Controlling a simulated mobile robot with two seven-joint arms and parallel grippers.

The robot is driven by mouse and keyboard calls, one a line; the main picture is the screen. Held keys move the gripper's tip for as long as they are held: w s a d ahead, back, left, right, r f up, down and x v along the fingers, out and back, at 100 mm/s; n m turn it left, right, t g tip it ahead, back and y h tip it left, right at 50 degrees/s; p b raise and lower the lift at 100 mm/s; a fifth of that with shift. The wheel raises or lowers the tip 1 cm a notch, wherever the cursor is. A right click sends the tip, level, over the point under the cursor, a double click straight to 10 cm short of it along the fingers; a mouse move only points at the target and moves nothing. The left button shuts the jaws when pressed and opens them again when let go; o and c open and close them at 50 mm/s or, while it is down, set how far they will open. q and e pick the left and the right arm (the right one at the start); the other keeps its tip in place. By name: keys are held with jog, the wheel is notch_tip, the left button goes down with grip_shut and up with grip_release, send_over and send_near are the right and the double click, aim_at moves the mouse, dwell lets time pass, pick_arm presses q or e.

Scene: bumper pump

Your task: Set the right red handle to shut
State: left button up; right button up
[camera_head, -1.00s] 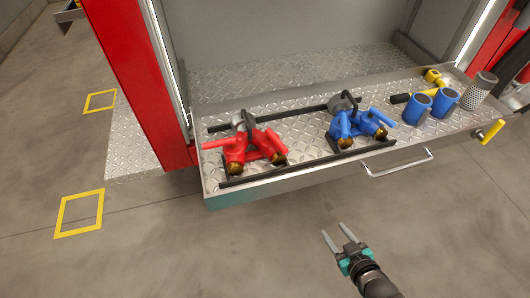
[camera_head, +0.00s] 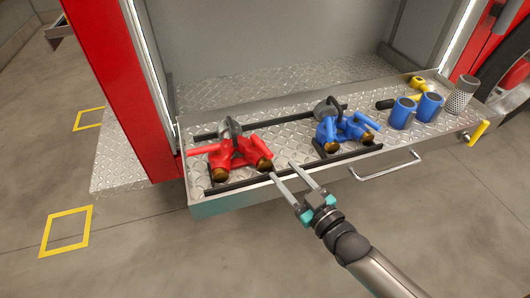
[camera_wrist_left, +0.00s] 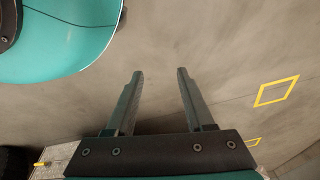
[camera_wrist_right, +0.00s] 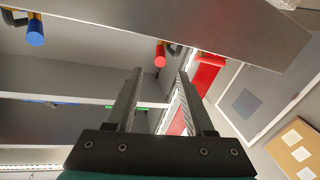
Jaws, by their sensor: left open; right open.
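The red valve unit (camera_head: 234,157) sits at the left end of the pull-out tray (camera_head: 232,198), with brass-coloured ends on its two outlets. Its left handle (camera_head: 202,149) sticks out to the left. Its right handle (camera_head: 262,146) appears to lie along the right outlet; its exact angle is hard to tell. My right gripper (camera_head: 284,169) is open and empty, at the tray's front edge just right of the red unit and apart from it. The right wrist view shows a red cylindrical part (camera_wrist_right: 160,55) beyond the fingers. My left gripper (camera_wrist_left: 159,72) is open and empty above the floor.
A blue valve unit (camera_head: 341,130) sits right of the red one. Blue cups (camera_head: 403,113), a mesh cylinder (camera_head: 461,94) and yellow fittings stand at the tray's right. A tray handle (camera_head: 386,167) juts out in front. The red post (camera_head: 118,85) stands at left.

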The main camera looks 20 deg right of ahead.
aim_at(266, 148)
jog(key=b+x, duration=0.2)
jog(key=x, duration=0.5)
jog(key=shift+w+a+f, duration=0.1)
jog(key=shift+w, duration=0.15)
pick_arm(q)
jog(key=w+d+r+b, duration=0.1)
jog(key=w+d+r, duration=0.1)
jog(key=r, duration=0.4)
jog(key=shift+w, duration=0.65)
pick_arm(e)
jog(key=shift+x, duration=1.05)
pick_arm(q)
jog(key=shift+r, duration=0.1)
pick_arm(e)
grip_shut()
